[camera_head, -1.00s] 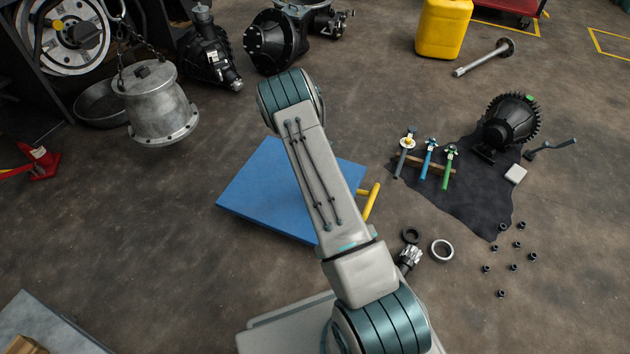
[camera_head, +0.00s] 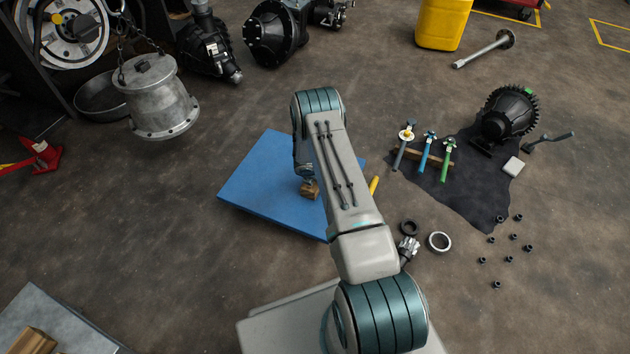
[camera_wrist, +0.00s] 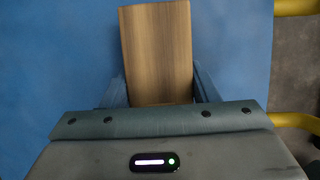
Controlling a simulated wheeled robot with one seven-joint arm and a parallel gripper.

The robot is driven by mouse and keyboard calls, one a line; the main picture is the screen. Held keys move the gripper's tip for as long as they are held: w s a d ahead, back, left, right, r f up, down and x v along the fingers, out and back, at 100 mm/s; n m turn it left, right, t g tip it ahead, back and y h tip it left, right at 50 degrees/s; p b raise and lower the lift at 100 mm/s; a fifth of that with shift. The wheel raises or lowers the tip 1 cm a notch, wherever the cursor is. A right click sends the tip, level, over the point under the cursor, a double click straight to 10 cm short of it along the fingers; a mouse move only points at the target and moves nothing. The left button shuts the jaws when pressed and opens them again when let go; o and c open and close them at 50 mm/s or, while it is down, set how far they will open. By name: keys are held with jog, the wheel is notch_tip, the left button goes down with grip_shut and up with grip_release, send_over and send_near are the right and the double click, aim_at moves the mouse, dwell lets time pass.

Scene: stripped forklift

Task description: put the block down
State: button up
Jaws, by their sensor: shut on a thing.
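The wooden block (camera_head: 310,191) is in my gripper (camera_head: 308,181), over the blue platform (camera_head: 265,185). In the wrist view, the block (camera_wrist: 157,50) shows its wood grain and stands out between the two fingers of my gripper (camera_wrist: 160,90), which are shut on its sides. Blue surface (camera_wrist: 60,60) fills most of the background there. I cannot tell whether the block touches the platform or is held a little above it. My arm hides part of the platform's right side.
A yellow handle (camera_head: 374,186) is at the platform's right edge. A metal housing (camera_head: 157,95) hangs on chains at the upper left. Tools (camera_head: 427,155) lie on a dark cloth (camera_head: 470,195) at right. Another wooden piece (camera_head: 33,342) rests on a grey surface (camera_head: 60,318) at lower left.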

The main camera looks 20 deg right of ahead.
jog(key=shift+r, duration=0.1)
jog(key=shift+f, duration=0.25)
jog(key=o, duration=1.1)
jog(key=shift+r, duration=0.15)
